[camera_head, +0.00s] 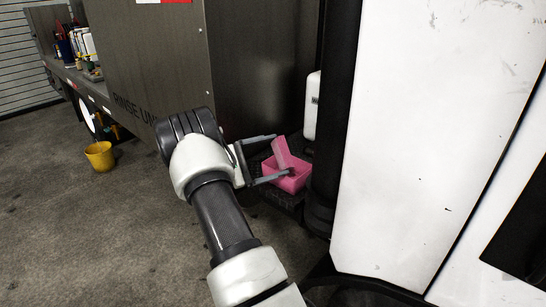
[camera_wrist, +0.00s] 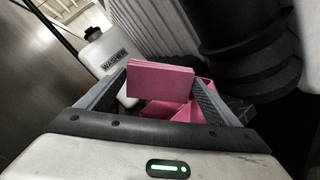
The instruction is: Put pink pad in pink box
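The pink pad (camera_head: 284,153) is a flat, pale pink block. It is held between the fingertips of my gripper (camera_head: 282,154) and looks tilted in the head view. In the wrist view the pad (camera_wrist: 160,80) fills the gap between the two fingers of my gripper (camera_wrist: 160,84). The pink box (camera_head: 291,184) is open-topped and sits on a dark shelf, directly at the pad's lower end. In the wrist view the box (camera_wrist: 158,111) shows behind and below the pad, partly hidden by it. I cannot tell whether the pad touches the box.
A white washer bottle (camera_head: 312,106) stands behind the box; it also shows in the wrist view (camera_wrist: 108,55). A black column (camera_head: 334,120) and a white panel (camera_head: 430,130) are close on the right. A grey metal cabinet (camera_head: 250,60) is behind. A yellow bucket (camera_head: 99,157) stands on the floor.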

